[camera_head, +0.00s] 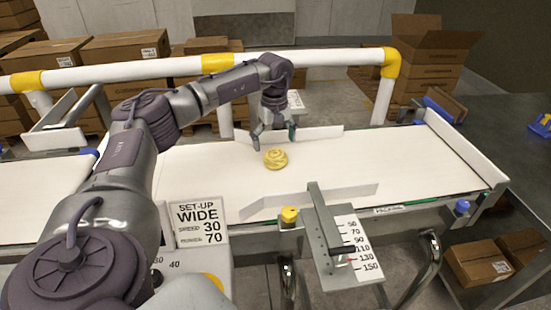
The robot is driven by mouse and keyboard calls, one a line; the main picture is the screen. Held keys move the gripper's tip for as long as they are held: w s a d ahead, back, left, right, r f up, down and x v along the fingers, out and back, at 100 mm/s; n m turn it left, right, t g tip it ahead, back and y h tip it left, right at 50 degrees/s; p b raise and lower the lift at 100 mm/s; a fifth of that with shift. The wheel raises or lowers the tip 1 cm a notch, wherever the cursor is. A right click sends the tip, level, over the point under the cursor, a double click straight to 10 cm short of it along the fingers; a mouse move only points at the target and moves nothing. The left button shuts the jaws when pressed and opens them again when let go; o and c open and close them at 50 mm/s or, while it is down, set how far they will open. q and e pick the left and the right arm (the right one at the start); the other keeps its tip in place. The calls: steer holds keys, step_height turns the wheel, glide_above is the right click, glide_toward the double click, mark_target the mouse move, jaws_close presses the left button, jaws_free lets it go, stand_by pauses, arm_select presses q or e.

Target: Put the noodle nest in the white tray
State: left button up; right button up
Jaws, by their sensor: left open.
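The noodle nest (275,159) is a yellow coiled ball lying on the white belt, near the middle of the picture. My left gripper (274,139) points down just above and behind the nest, with its fingers spread apart. It looks empty, and I cannot tell whether a finger touches the nest. I cannot make out a separate white tray in this view. My right gripper is not in view.
The white belt (370,160) has low guide plates along both sides. A white-and-yellow rail (330,58) runs behind it. A ruler scale (350,245) and a "SET-UP WIDE" sign (200,222) stand at the front. Cardboard boxes (430,65) stand behind.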

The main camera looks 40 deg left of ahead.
mark_target(276, 152)
arm_select(q)
steer(key=f, duration=0.4)
steer(key=shift+w+p, duration=0.25)
steer(key=shift+p, duration=0.1)
steer(key=shift+f, duration=0.45)
steer(key=c, duration=1.3)
steer(key=shift+r, duration=0.15)
steer(key=shift+r, duration=0.3)
step_height(276, 152, up, 3)
steer(key=shift+w+b, duration=0.1)
steer(key=shift+b, duration=0.25)
steer(key=d+r, duration=0.3)
steer(key=d, duration=0.2)
steer(key=w+d+r+b, duration=0.1)
steer(key=d+r, duration=0.3)
steer(key=d, duration=0.2)
steer(key=shift+w+d, duration=0.25)
